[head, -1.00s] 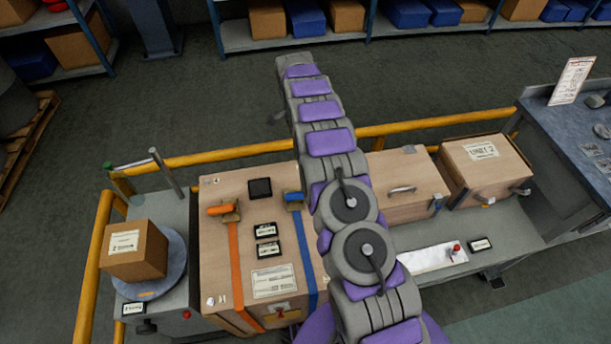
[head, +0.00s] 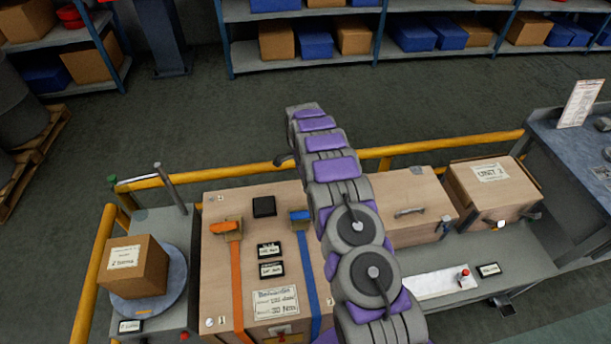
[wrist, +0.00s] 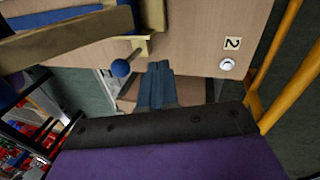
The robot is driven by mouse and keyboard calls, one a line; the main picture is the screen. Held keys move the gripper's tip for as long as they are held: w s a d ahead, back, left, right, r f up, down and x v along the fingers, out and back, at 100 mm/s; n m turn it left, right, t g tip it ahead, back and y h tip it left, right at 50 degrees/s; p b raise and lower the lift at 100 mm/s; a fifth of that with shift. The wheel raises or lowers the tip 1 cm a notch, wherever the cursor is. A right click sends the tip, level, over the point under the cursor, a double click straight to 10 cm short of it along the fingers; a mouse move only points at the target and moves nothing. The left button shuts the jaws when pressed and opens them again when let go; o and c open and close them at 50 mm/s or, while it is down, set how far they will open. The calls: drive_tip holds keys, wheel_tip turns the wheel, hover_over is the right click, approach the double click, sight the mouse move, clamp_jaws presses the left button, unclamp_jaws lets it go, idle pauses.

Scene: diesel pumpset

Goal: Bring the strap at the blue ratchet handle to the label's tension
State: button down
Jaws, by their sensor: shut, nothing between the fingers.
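The wooden crate (head: 223,270) carries an orange strap (head: 238,285) with an orange ratchet handle (head: 226,226) and, to its right, a blue strap (head: 313,275) with the blue ratchet handle (head: 299,215). A paper label (head: 276,303) is on the crate, its writing too small to read surely. Two dark displays (head: 270,259) sit above it. In the wrist view, my gripper (wrist: 156,72) is shut and empty. Its fingertips are just right of a blue ball knob (wrist: 120,68) on a short rod by a yellowish bracket (wrist: 135,46). Contact cannot be told. My arm hides the gripper in the head view.
A cardboard box (head: 136,267) stands on a round turntable at left. A yellow rail (head: 420,150) runs behind the bench. In the wrist view, a crate face shows a "2" label (wrist: 233,43) and a white round fitting (wrist: 227,65).

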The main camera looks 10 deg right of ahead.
drive_tip(key=shift+s+d+f+b, duration=0.2)
drive_tip(key=shift+s, duration=0.7)
drive_tip(key=shift+s+d+f+b, duration=0.15)
drive_tip(key=shift+s+f+b, duration=0.05)
drive_tip(key=shift+s, duration=0.7)
drive_tip(key=shift+s, duration=0.1)
drive_tip(key=shift+s+r+t+p, duration=0.15)
drive_tip(key=shift+s+t+p, duration=0.45)
drive_tip(key=shift+t, duration=0.2)
drive_tip(key=shift+s+t+p, duration=0.45)
drive_tip(key=shift+s+t, duration=0.05)
drive_tip(key=shift+s, duration=0.35)
